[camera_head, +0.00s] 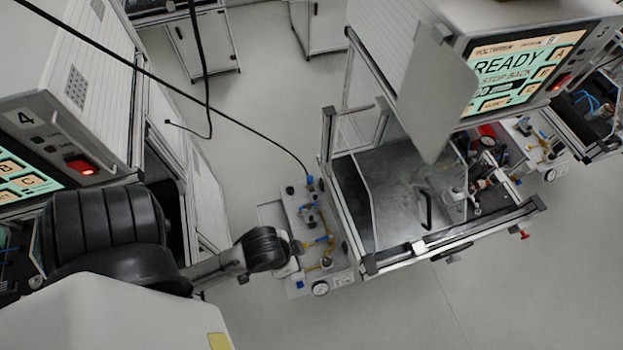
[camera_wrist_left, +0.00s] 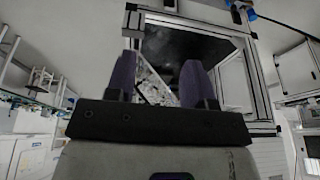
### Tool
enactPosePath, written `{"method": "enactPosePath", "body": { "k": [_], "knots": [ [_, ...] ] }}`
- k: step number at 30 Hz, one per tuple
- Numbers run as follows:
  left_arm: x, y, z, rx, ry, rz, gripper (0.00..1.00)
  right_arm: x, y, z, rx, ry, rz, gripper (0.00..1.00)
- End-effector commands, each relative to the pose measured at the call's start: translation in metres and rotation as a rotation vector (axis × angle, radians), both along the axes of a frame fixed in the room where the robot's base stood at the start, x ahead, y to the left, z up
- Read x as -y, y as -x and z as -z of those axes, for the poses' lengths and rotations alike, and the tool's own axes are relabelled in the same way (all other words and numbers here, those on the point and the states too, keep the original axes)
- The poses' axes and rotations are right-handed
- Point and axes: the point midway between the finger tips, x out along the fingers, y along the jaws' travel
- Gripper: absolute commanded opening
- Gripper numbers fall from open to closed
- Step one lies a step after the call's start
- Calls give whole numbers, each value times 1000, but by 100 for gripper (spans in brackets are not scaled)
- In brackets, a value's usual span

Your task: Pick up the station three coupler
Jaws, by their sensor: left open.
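No label here marks the station three coupler, and I cannot single it out. A side panel (camera_head: 335,278) with blue and brass fittings and a round gauge (camera_head: 320,288) is mounted beside the middle machine. A black cable ends at a blue fitting (camera_head: 310,181) at the panel's far end. My left arm reaches in from the left, its dark wrist at the panel's left edge; its fingertips are hidden or too small there. In the left wrist view my left gripper (camera_wrist_left: 159,80) shows two purple fingers, apart, with nothing visible between them. My right gripper is not in view.
The middle machine has a screen (camera_head: 520,70) reading READY and a clear-walled enclosure with a front rail (camera_head: 455,236). A machine marked 4 (camera_head: 25,118) stands at left. Black cables hang across the upper left. Grey floor (camera_head: 420,315) is open in front.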

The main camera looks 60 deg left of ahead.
Motion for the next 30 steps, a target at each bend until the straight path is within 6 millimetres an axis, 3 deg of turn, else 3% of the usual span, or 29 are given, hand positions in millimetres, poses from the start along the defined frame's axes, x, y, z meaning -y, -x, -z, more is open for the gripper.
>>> {"method": "enactPosePath", "body": {
  "k": [14, 19, 25, 28, 30],
  "knots": [
    [0, 0, 0, 0, 0, 0, 49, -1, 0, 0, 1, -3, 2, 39],
    [0, 0, 0, 0, 0, 0, 64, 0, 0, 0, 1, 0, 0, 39],
    [0, 0, 0, 0, 1, 0, 64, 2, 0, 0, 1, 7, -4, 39],
    [1, -5, 11, 0, 12, 0, 64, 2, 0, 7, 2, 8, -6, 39],
    [4, -15, 29, -1, 37, -5, 64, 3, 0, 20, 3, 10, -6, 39]
  ]
}}
